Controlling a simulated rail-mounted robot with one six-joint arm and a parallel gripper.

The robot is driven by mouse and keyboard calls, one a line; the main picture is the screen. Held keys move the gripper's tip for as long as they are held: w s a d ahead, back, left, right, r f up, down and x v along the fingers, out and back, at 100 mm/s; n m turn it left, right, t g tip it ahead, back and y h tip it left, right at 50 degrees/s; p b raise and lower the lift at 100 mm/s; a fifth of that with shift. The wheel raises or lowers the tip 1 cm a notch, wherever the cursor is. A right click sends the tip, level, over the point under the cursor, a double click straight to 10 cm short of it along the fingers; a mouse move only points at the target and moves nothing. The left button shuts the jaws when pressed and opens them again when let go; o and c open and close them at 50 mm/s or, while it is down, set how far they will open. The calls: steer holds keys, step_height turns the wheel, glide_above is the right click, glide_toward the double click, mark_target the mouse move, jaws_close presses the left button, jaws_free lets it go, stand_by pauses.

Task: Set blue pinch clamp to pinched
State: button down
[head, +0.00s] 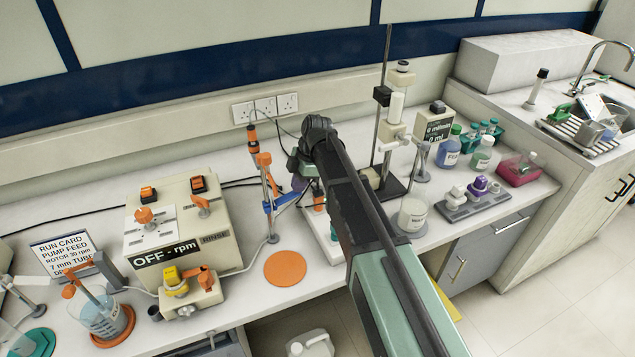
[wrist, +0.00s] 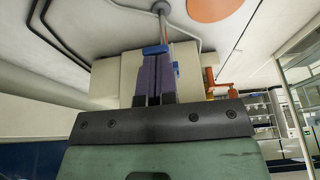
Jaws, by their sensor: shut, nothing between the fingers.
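The blue pinch clamp (head: 281,200) is on a thin upright stand right of the pump box in the head view. Its blue lever slants up to the right. In the wrist view, a blue part of the clamp (wrist: 155,50) shows right at my fingertips, with another blue bit beside the fingers. My gripper (wrist: 154,57) has purple fingers shut together with nothing between them. In the head view my gripper (head: 299,183) is partly hidden by my arm, just right of the clamp. I cannot tell whether the fingers touch the clamp.
The pump box (head: 183,235) with orange switches stands left of the stand. An orange disc (head: 285,268) lies on the bench in front. A tall rod stand (head: 383,120) and a beaker (head: 412,213) stand to the right.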

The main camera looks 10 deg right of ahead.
steer(key=f+b, duration=0.1)
steer(key=f, duration=0.1)
steer(key=d+f+b, duration=0.1)
steer(key=b, duration=0.1)
steer(key=f+b, duration=0.2)
steer(key=shift+w+d+f, duration=0.2)
steer(key=shift+d+f, duration=0.05)
steer(key=shift+f, duration=0.05)
steer(key=shift+r, duration=0.1)
steer(key=shift+r+p, duration=0.75)
steer(key=shift+p, duration=0.1)
steer(key=w+d+r+p, duration=0.2)
steer(key=d+r+p, duration=0.3)
steer(key=d, duration=0.3)
steer(key=shift+r+p, duration=0.4)
